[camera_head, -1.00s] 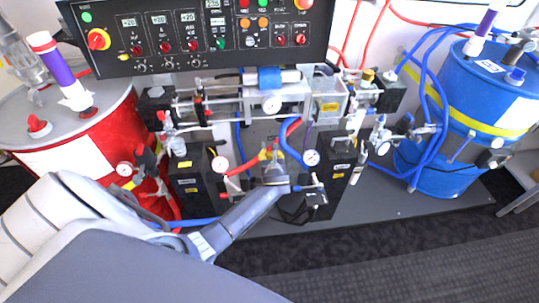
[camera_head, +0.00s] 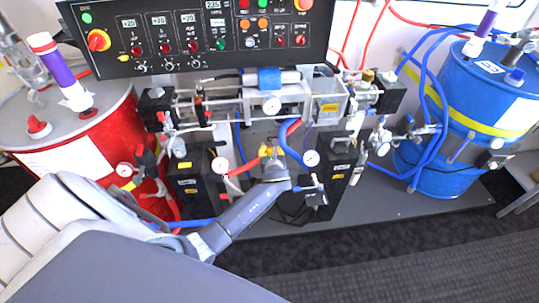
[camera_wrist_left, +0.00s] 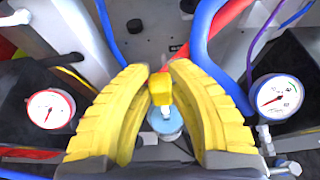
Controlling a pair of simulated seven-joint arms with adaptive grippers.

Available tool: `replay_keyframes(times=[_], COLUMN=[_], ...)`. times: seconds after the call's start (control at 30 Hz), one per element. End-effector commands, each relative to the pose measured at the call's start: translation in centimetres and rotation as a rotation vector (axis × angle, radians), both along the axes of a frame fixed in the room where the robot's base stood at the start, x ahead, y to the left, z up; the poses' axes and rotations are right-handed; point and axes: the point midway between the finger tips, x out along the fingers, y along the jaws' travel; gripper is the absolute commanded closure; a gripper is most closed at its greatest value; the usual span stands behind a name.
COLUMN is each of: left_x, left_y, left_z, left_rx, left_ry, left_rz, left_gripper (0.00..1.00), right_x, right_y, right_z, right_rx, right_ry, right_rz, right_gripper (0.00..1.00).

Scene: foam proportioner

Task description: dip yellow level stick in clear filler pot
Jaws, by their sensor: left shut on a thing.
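The yellow level stick (camera_wrist_left: 161,87) shows in the left wrist view as a yellow block-shaped top with a thin pale stem below it. My left gripper (camera_wrist_left: 165,75) has two ribbed yellow fingers shut on this top. Below the stem is a round, pale blue-grey thing (camera_wrist_left: 166,125), seemingly the clear filler pot. Whether the stem's lower end is inside or above it, I cannot tell. In the head view my left gripper (camera_head: 273,162) is at the middle of the machine, where the stick and pot are too small to make out. My right gripper is not in view.
Red and blue hoses and a gauge (camera_wrist_left: 280,97) flank the gripper on the right; another gauge (camera_wrist_left: 50,109) is on the left. A red drum (camera_head: 85,135) stands left, a blue drum (camera_head: 470,95) right. A control panel (camera_head: 190,40) is above.

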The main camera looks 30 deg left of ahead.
Motion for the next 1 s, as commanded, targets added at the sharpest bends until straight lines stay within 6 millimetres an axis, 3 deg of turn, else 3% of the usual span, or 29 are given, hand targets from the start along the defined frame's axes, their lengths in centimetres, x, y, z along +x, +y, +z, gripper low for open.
replay_keyframes(times=[1.0], left_x=[0.0], left_y=[0.0], left_z=[9.7], left_rx=[0.000], left_ry=[-0.001], left_rz=[0.001], left_gripper=[1.00], right_x=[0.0], right_y=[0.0], right_z=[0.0], right_rx=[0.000], right_ry=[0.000], right_rz=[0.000], right_gripper=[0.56])
